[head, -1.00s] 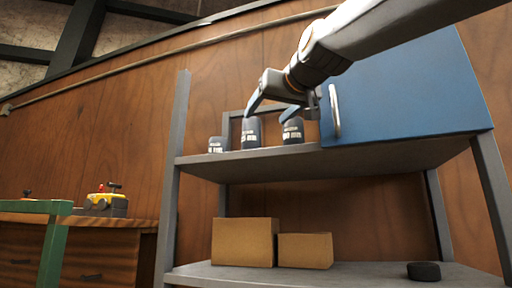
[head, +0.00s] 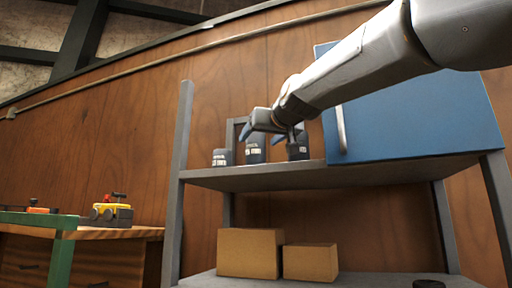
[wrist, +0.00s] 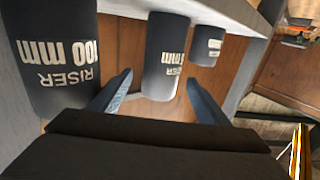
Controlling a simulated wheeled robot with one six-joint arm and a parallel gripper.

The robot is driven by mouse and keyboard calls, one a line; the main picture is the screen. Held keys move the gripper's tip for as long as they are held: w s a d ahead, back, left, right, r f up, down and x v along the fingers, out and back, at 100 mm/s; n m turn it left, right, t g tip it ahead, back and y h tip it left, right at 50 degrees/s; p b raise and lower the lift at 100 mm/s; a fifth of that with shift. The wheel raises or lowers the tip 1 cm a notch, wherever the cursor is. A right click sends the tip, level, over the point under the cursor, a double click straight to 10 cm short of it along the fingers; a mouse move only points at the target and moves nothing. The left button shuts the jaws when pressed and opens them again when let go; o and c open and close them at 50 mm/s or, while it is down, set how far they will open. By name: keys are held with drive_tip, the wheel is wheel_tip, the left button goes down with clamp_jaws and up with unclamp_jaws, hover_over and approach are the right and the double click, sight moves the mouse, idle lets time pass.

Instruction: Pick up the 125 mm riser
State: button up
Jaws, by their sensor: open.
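Three dark cylindrical risers with white labels stand upright on the upper shelf. The tallest, in the middle (head: 254,152), appears to be the 125 mm riser; its label is only partly readable in the wrist view (wrist: 163,60). The right one (head: 299,150) reads 100 mm in the wrist view (wrist: 57,55). The left one (head: 222,158) is shortest and also shows in the wrist view (wrist: 206,46). My gripper (head: 259,137) is open and empty, at the middle riser's upper part. In the wrist view its fingers (wrist: 159,78) lie either side of that riser; contact cannot be told.
A blue cabinet (head: 415,115) with a handle stands right of the risers on the upper shelf (head: 330,177). Two cardboard boxes (head: 249,252) (head: 310,262) stand on the lower shelf. A workbench (head: 120,233) with a yellow machine (head: 112,212) is at left.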

drive_tip(key=shift+x, duration=1.1)
drive_tip(key=shift+s, duration=0.1)
drive_tip(key=c, duration=1.3)
drive_tip(key=shift+r, duration=0.1)
drive_tip(key=shift+c, duration=0.8)
drive_tip(key=shift+r, duration=0.1)
